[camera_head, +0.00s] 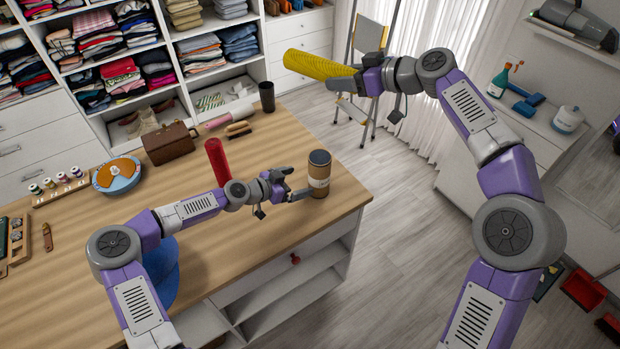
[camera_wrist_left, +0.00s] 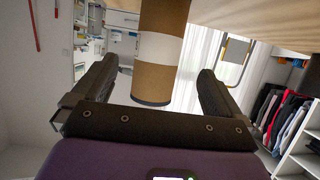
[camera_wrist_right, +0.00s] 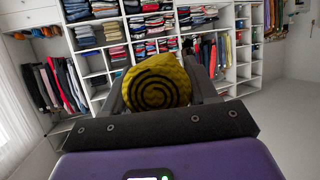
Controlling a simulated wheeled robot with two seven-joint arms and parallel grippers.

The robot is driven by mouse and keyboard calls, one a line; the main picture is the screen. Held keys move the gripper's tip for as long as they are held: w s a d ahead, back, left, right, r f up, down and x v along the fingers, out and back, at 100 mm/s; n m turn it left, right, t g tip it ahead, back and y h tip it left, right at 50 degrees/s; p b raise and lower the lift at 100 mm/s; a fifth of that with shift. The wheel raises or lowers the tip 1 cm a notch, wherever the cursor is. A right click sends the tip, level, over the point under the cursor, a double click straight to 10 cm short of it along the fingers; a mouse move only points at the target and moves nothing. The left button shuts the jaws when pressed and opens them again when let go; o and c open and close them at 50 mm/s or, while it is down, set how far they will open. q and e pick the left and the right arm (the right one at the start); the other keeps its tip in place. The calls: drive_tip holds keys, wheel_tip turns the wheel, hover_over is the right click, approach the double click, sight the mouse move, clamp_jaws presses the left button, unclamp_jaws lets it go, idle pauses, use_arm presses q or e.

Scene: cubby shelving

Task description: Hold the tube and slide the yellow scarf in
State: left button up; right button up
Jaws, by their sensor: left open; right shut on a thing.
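The tube (camera_head: 319,182) is a brown cardboard cylinder with a pale label and a dark top end. It stands upright on the table near its right edge. My left gripper (camera_head: 294,187) is open just left of it. In the left wrist view the tube (camera_wrist_left: 160,85) appears between the two spread fingers, with a gap on both sides. The yellow scarf (camera_head: 312,65) is rolled into a long ribbed roll. My right gripper (camera_head: 352,80) is shut on one end and holds it in the air, nearly level, beyond the table. Its spiral end (camera_wrist_right: 157,88) faces the right wrist camera.
On the wooden table (camera_head: 285,235) stand a red cylinder (camera_head: 217,160), a brown bag (camera_head: 170,143), a brush (camera_head: 238,129) and a dark cup (camera_head: 267,96). Cubby shelving (camera_head: 170,60) with folded clothes stands behind. The table right of the tube is a narrow strip, then open floor.

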sight(319, 176)
use_arm(q)
drive_tip(key=x, duration=1)
drive_tip(key=shift+s+f, duration=0.1)
drive_tip(key=c, duration=1)
drive_tip(key=shift+o, duration=0.2)
use_arm(e)
wheel_tip(319, 176, down, 13)
idle(0.5)
drive_tip(key=o, duration=1.3)
drive_tip(key=shift+d, duration=0.1)
